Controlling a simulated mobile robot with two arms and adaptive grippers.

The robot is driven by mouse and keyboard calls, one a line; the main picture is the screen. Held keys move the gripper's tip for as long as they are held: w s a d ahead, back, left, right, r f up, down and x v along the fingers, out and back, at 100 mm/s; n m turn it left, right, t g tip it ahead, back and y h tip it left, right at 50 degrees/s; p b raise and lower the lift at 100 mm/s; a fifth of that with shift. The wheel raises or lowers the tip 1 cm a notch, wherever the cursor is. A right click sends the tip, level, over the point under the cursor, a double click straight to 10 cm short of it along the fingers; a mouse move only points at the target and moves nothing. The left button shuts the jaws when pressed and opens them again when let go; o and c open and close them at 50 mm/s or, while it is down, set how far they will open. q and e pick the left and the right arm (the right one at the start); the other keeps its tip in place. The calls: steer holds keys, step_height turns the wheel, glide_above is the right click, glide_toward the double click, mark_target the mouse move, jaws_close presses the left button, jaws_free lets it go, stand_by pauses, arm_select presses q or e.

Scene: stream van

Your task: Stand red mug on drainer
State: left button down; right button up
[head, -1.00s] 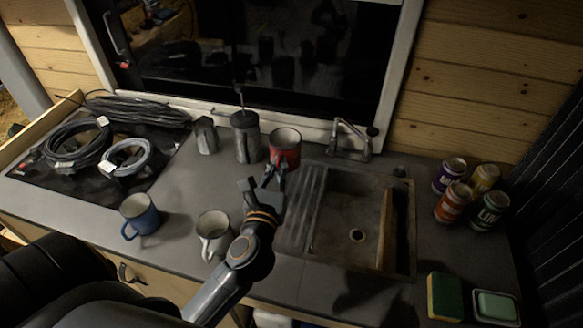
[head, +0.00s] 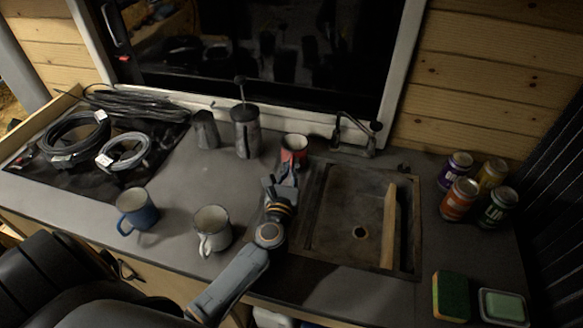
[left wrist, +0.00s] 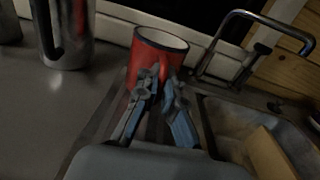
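The red mug (head: 293,148) is upright at the far end of the ridged drainer, left of the sink basin; its lower part is hidden by my gripper. In the left wrist view the red mug (left wrist: 152,52) shows its dark rim and red wall. My left gripper (head: 286,172) reaches it from the near side. In the left wrist view the left gripper's fingertips (left wrist: 161,76) are close together against the mug's near side, around where the handle is hidden. The drainer (left wrist: 103,115) shows beneath the fingers. My right gripper is out of view.
A tap (head: 355,135) rises behind the sink (head: 335,215). A blue mug (head: 137,210) and white mug (head: 211,230) stand at the front left. Several cans (head: 460,199) stand right.

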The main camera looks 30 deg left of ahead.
arm_select(q)
steer(key=c, duration=2)
jaws_free()
steer(key=shift+f, duration=0.15)
steer(key=o, duration=0.5)
steer(key=shift+r, duration=0.3)
steer(key=b+v, duration=0.1)
steer(key=v, duration=0.2)
steer(key=b+v, duration=0.1)
steer(key=v, duration=0.3)
steer(key=b+v, duration=0.1)
steer(key=v, duration=0.2)
steer(key=shift+s+d+f, duration=0.1)
steer(key=shift+s+f, duration=0.15)
steer(key=shift+s, duration=0.1)
steer(key=shift+s+d+r, duration=0.2)
steer(key=shift+s, duration=0.45)
